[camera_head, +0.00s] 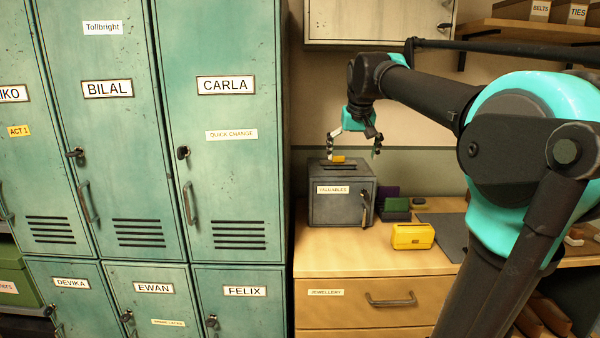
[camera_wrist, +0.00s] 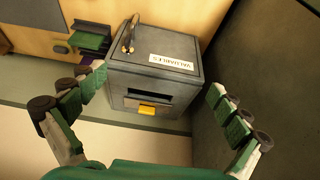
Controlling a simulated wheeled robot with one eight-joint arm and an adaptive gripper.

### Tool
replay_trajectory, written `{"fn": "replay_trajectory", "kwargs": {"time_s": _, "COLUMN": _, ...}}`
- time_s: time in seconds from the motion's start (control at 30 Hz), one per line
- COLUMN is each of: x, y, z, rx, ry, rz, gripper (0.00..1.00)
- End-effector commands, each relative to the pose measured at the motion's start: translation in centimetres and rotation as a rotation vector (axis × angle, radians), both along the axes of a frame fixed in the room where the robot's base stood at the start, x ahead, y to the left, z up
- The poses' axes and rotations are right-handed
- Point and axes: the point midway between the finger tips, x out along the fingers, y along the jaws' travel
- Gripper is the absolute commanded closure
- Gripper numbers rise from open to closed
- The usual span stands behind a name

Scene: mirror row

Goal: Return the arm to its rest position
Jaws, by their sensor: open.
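My gripper (camera_head: 354,148) is open and hangs just above the grey valuables box (camera_head: 340,208) on the wooden counter. In the wrist view its two fingers (camera_wrist: 158,116) are spread wide, with nothing between their pads. A small orange-yellow item (camera_head: 338,158) is at the slot on the box's top; it also shows at the slot in the wrist view (camera_wrist: 147,110). Whether it lies on the slot or sticks partly into it, I cannot tell. My arm reaches in from the right, bent downward at the wrist.
Tall green lockers (camera_head: 225,130) stand close to the box on the left. A wall cabinet (camera_head: 380,22) hangs above the gripper, and a shelf (camera_head: 530,32) is at upper right. A yellow case (camera_head: 412,236) and a green item (camera_head: 396,206) sit on the counter (camera_head: 370,255).

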Motion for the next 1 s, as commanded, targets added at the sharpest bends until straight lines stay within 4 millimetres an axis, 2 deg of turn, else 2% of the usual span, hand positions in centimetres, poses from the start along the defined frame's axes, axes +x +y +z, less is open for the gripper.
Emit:
{"fn": "replay_trajectory", "kwargs": {"time_s": 0.27, "x": -1.5, "y": -0.6, "z": -4.9, "rx": 0.000, "ry": 0.003, "rz": -0.001, "gripper": 0.00}}
{"fn": "replay_trajectory", "kwargs": {"time_s": 0.47, "x": -3.8, "y": -1.3, "z": -10.6, "rx": 0.001, "ry": 0.006, "rz": -0.003, "gripper": 0.00}}
{"fn": "replay_trajectory", "kwargs": {"time_s": 0.57, "x": -6.0, "y": -1.8, "z": -14.9, "rx": 0.002, "ry": 0.008, "rz": -0.002, "gripper": 0.00}}
{"fn": "replay_trajectory", "kwargs": {"time_s": 0.67, "x": -9.3, "y": -2.4, "z": -20.0, "rx": 0.002, "ry": 0.011, "rz": -0.003, "gripper": 0.00}}
{"fn": "replay_trajectory", "kwargs": {"time_s": 0.8, "x": -14.7, "y": -3.1, "z": -26.8, "rx": 0.002, "ry": 0.015, "rz": -0.003, "gripper": 0.00}}
{"fn": "replay_trajectory", "kwargs": {"time_s": 0.9, "x": -18.6, "y": -3.4, "z": -30.9, "rx": 0.002, "ry": 0.018, "rz": -0.003, "gripper": 0.00}}
{"fn": "replay_trajectory", "kwargs": {"time_s": 1.0, "x": -21.9, "y": -3.6, "z": -33.8, "rx": 0.004, "ry": 0.020, "rz": -0.004, "gripper": 0.00}}
